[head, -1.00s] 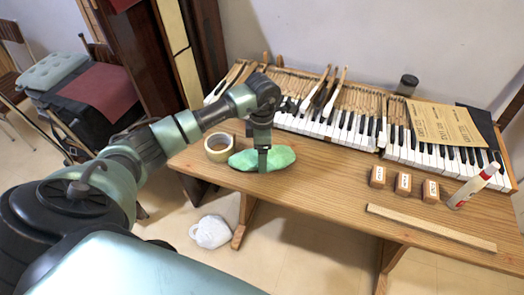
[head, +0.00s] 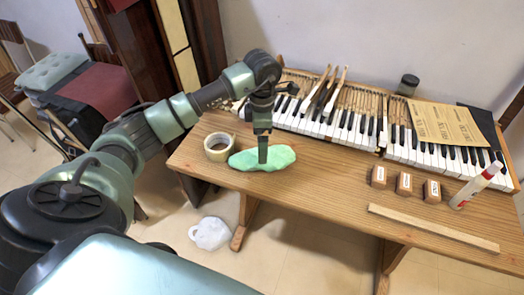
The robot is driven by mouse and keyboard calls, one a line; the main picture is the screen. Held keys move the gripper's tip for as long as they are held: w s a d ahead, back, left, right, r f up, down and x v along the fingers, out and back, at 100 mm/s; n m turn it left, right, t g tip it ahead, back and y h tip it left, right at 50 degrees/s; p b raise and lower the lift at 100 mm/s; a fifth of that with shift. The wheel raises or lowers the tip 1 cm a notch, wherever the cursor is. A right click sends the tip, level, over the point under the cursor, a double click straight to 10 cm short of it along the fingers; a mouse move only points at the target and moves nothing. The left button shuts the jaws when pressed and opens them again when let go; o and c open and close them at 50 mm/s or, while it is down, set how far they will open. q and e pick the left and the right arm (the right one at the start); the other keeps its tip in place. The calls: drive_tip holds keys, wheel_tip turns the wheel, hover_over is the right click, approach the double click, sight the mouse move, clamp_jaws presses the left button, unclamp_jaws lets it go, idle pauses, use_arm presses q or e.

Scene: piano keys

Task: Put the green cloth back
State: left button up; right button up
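The green cloth (head: 246,160) lies as a flat, rumpled oval on the wooden table, right beside the roll of tape. My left gripper (head: 263,158) points straight down with its fingertips at the middle of the cloth. I see the fingers edge-on, so I cannot tell whether they are open or shut, or whether they pinch the cloth. The cloth looks flat on the tabletop. My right gripper is not in view.
A tape roll (head: 218,147) stands left of the cloth. Piano keys (head: 340,128) line the table's back. Wooden blocks (head: 404,184), a glue tube (head: 475,186) and a wood strip (head: 432,228) lie to the right.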

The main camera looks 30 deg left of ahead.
use_arm(q)
wheel_tip(320, 180, up, 7)
drive_tip(key=shift+f+b, duration=0.15)
drive_tip(key=shift+b, duration=0.25)
drive_tip(key=shift+d, duration=0.1)
